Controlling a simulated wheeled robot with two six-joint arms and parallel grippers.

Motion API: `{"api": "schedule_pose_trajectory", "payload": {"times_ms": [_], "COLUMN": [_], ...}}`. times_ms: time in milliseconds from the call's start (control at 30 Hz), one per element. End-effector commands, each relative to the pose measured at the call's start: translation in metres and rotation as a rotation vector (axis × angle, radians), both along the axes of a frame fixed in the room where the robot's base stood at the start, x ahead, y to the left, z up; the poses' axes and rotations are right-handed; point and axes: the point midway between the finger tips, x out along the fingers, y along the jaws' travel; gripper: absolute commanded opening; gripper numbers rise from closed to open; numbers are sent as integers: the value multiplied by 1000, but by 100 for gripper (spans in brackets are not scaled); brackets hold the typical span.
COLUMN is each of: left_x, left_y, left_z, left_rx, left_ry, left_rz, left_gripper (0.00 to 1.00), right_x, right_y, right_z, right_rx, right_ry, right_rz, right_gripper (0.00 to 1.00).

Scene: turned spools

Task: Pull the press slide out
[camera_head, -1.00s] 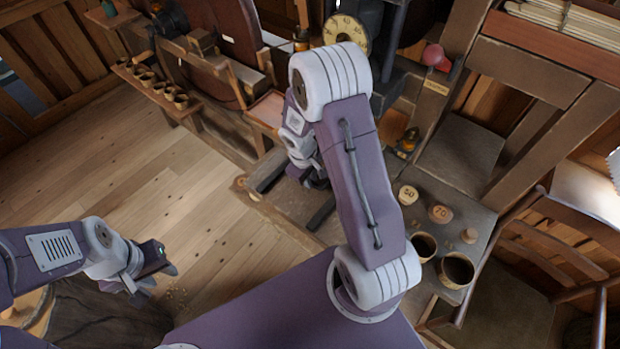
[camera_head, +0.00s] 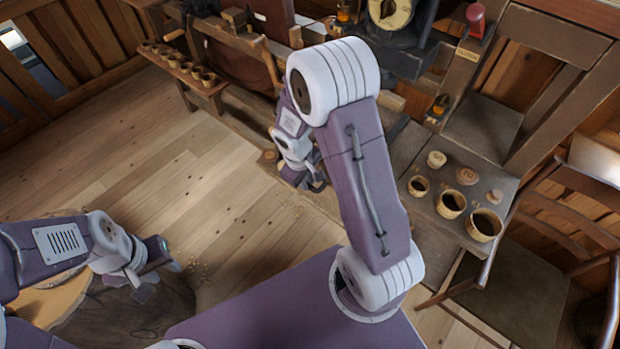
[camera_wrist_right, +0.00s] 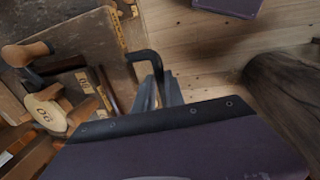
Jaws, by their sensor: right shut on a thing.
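My right gripper (camera_wrist_right: 165,85) is shut on a black hooked handle (camera_wrist_right: 146,57) in the right wrist view. The handle bends over at the edge of a flat brown board (camera_wrist_right: 82,48) with a yellow ruled strip along one side; I take the handle to be the press slide's. In the head view my right gripper (camera_head: 314,182) is at the near edge of the bench, partly hidden by my own arm, and the slide is hidden there. My left gripper (camera_head: 160,275) is open and empty at the lower left, beside a round stump.
A dial (camera_head: 391,12) and a red knob (camera_head: 475,14) stand at the back. Several cups line a shelf (camera_head: 170,68) at left. Dark-mouthed cups (camera_head: 450,203) stand on the right bench, by a chair (camera_head: 570,215).

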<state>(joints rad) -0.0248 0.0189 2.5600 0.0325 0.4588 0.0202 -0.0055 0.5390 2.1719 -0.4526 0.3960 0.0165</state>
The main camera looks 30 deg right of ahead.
Motion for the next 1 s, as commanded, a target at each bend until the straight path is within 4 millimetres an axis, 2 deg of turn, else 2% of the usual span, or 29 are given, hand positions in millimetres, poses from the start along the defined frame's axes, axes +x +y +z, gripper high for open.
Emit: {"api": "schedule_pose_trajectory", "payload": {"times_ms": [200,600,633,700,1000], "left_x": [0,0,0,0,0], "left_y": [0,0,0,0,0], "left_z": [-3,-3,-3,-3,-3], "left_rx": [0,0,0,0,0], "left_ry": [0,0,0,0,0], "left_rz": [0,0,0,0,0], "left_gripper": [36,36,36,36,36], "right_x": [-2,-1,-1,-2,-2], "right_y": [7,7,7,7,7], "right_z": [0,1,1,1,3], "right_rx": [2,1,1,1,0], "right_ry": [-4,-5,-5,-4,-3], "right_rz": [1,0,0,1,1], "right_gripper": [0,0,23,36,36]}}
